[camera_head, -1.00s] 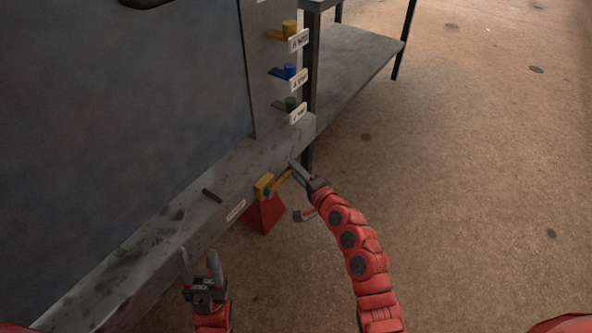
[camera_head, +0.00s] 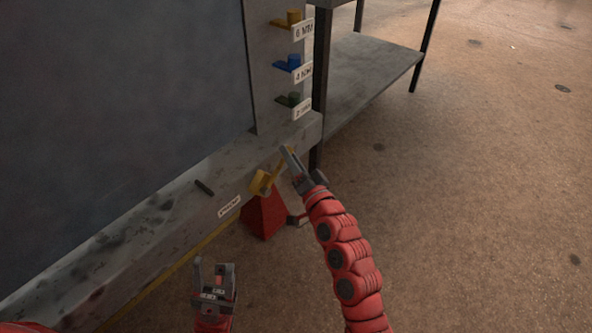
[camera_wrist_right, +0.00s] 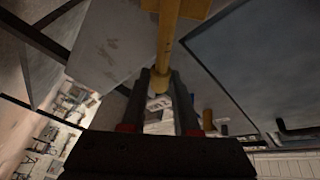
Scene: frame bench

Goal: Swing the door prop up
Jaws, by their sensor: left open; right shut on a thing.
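The yellow door prop (camera_head: 278,170) is a short bar on a yellow pivot piece at the front of the grey sill (camera_head: 160,215). It slants up to the right from its pivot. My right gripper (camera_head: 287,155) is shut on the bar near its outer end. In the right wrist view the yellow bar (camera_wrist_right: 166,55) lies between the two dark fingers (camera_wrist_right: 161,85). My left gripper (camera_head: 214,265) is open and empty in front of the sill, well to the left of the prop.
A red wedge-shaped block (camera_head: 265,214) sits below the pivot. The dark door panel (camera_head: 120,80) rises behind the sill, with a small dark bar (camera_head: 204,187) lying there. Yellow, blue and green tagged pieces (camera_head: 292,62) line the post. A grey shelf (camera_head: 370,75) stands at right; open floor lies beyond.

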